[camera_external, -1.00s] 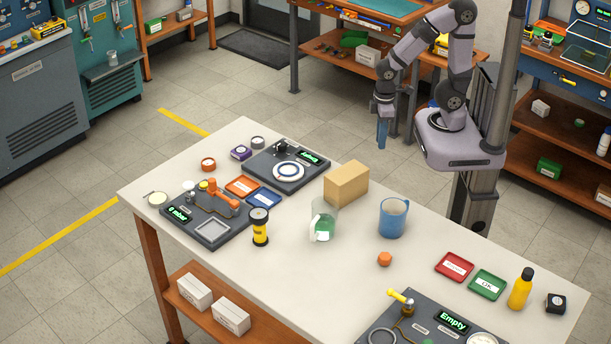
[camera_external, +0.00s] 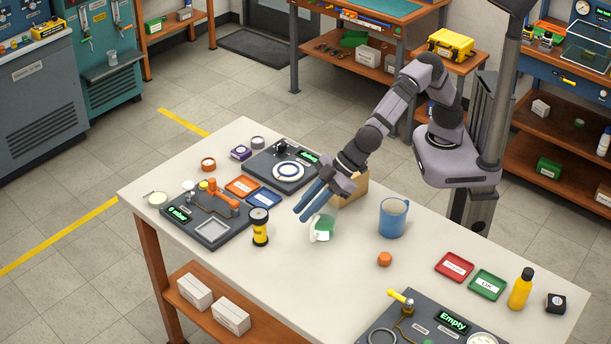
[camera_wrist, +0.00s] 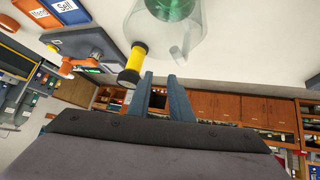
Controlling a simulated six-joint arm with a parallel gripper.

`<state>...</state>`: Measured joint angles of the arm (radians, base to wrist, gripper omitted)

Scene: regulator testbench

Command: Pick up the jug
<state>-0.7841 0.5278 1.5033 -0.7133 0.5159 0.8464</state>
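The jug (camera_external: 326,225) is clear, with green liquid low inside and a pale handle on its near left side. It stands upright on the bench. It also shows in the wrist view (camera_wrist: 207,18), cut off by the top edge, with its handle just above the fingertips. My gripper (camera_external: 299,215) has two blue fingers slanting down left, beside the jug's upper left in the outside view. In the wrist view the fingers of my gripper (camera_wrist: 160,75) are apart, with nothing between them. The fingers appear clear of the jug, though the exact distance is hard to tell.
A yellow-black cylinder (camera_external: 260,228) stands left of the jug. A tan block (camera_external: 352,188) stands behind it, partly hidden by my arm. A blue mug (camera_external: 391,220) and an orange nut-like piece (camera_external: 384,259) are to the right. The bench front (camera_external: 300,285) is clear.

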